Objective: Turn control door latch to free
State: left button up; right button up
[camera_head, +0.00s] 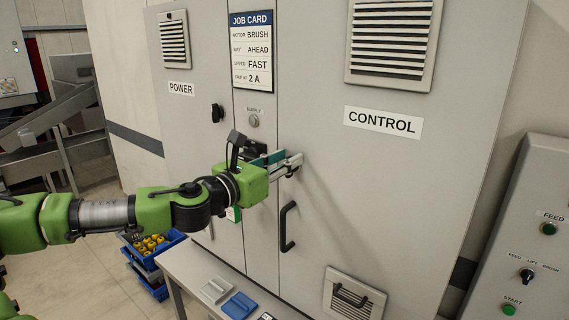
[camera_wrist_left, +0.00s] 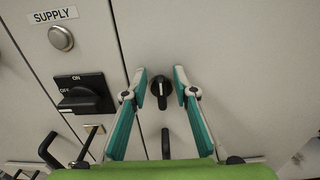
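The control door (camera_head: 370,190) is a grey cabinet door with a CONTROL label, and it looks shut. Its latch (camera_wrist_left: 161,89) is a small round black knob in the left wrist view, with its grip part pointing down. In the head view the latch is hidden behind my fingers. My left gripper (camera_head: 291,163) is at the door's left edge. In the left wrist view the gripper (camera_wrist_left: 160,74) is open, with one finger on each side of the latch and a gap on both sides. I cannot tell how near the tips are to the door. My right gripper is not in view.
A black door handle (camera_head: 287,227) is below the latch. A black ON/OFF switch (camera_wrist_left: 80,93) and a SUPPLY button (camera_wrist_left: 61,38) are left of the gripper. The power door has a black latch (camera_head: 217,113). A bench (camera_head: 190,262) is below; a button panel (camera_head: 530,220) is at right.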

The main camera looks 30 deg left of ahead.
pick_arm(q)
jog(key=shift+c, duration=0.2)
grip_shut()
